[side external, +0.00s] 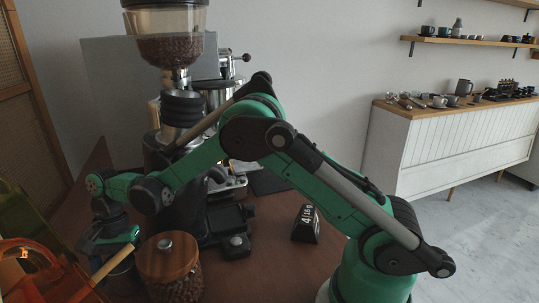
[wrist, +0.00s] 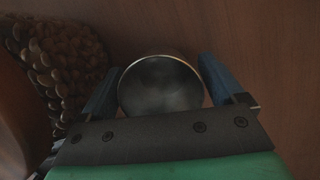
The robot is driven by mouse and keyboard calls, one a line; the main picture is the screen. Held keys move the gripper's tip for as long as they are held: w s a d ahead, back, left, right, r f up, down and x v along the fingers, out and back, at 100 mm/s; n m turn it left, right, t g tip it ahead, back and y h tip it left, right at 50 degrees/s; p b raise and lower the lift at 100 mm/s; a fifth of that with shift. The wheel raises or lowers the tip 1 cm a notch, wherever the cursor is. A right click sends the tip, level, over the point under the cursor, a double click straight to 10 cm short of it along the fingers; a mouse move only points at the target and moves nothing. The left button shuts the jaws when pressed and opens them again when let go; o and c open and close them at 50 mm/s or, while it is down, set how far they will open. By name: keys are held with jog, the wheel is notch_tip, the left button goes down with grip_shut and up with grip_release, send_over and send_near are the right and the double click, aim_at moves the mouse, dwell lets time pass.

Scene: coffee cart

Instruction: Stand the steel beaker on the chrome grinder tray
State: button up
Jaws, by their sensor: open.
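The steel beaker (wrist: 160,88) is a round, open metal cup seen from above in the wrist view. It lies between the two blue fingers of my open gripper (wrist: 158,82), with a narrow gap visible beside the fingers. In the side view my gripper (side external: 112,243) is low at the left, beside the bean jar, and I cannot make out the beaker clearly there. The coffee grinder (side external: 180,108) stands behind my arm with a clear bean hopper on top. Its base is largely hidden by my arm, and I cannot pick out the chrome tray with certainty.
A bean jar with a wooden lid (side external: 168,258) stands close to my gripper; its beans (wrist: 62,62) show in the wrist view. Orange glassware (side external: 35,265) is at the left edge. A black display block (side external: 306,225) stands to the right. Brown tabletop around it is clear.

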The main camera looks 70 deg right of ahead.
jog(key=c, duration=1.2)
jog(key=shift+r, duration=0.15)
